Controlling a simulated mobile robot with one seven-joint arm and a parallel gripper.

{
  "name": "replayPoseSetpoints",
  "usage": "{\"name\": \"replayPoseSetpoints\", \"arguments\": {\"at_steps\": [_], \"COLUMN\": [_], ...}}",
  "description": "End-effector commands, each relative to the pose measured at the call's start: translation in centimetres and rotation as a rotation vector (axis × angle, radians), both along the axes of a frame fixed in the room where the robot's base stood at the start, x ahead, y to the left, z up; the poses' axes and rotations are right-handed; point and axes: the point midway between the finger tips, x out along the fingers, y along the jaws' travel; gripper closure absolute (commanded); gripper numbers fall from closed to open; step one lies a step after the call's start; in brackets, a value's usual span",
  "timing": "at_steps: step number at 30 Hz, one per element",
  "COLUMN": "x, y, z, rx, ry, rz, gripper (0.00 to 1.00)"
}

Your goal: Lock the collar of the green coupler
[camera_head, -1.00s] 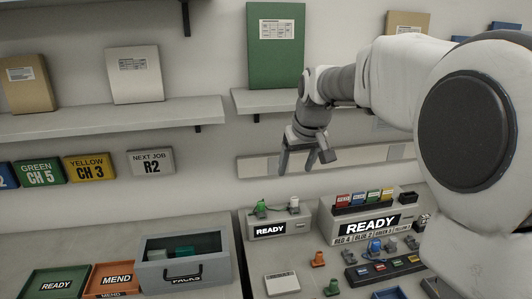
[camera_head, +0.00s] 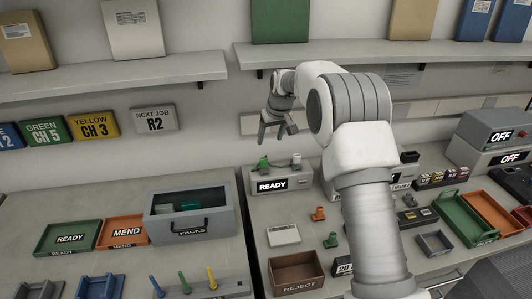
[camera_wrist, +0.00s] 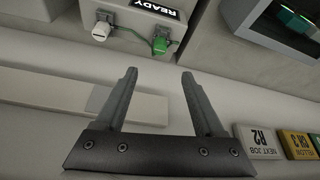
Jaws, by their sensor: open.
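A green coupler (camera_head: 263,163) stands on top of a small grey box (camera_head: 282,184) labelled READY. A pale fitting (camera_head: 297,159) stands to its right on the same box. In the wrist view, which is upside down, the green coupler (camera_wrist: 160,45) has a thin green lead running toward the pale fitting (camera_wrist: 100,31). I cannot make out how its collar sits. My gripper (camera_head: 278,136) is open and empty, above the box and apart from the coupler. In the wrist view its two fingers (camera_wrist: 159,73) point toward the box, with the coupler beyond their tips.
A grey case (camera_head: 190,216) with a clear front stands left of the box. Orange (camera_head: 318,214) and green (camera_head: 331,241) loose pieces lie on the bench in front. A shelf (camera_head: 400,52) runs above. My arm hides part of the bench to the right.

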Motion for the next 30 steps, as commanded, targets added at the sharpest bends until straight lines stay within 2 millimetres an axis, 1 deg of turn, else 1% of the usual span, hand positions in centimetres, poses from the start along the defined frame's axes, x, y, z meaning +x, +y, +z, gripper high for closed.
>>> {"name": "replayPoseSetpoints", "arguments": {"at_steps": [1,9,18,24,30], "x": [0.3,2.2,4.0,4.8,5.1], "y": [0.2,1.0,1.7,2.0,2.2], "z": [-1.1,-6.0,-10.7,-12.6,-13.4], "rx": [-0.001,-0.002,-0.001,0.000,0.000], "ry": [0.005,0.003,0.002,0.001,0.000], "rz": [0.000,0.001,0.001,0.000,0.000], "gripper": [0.30,0.30,0.30,0.30,0.30]}}
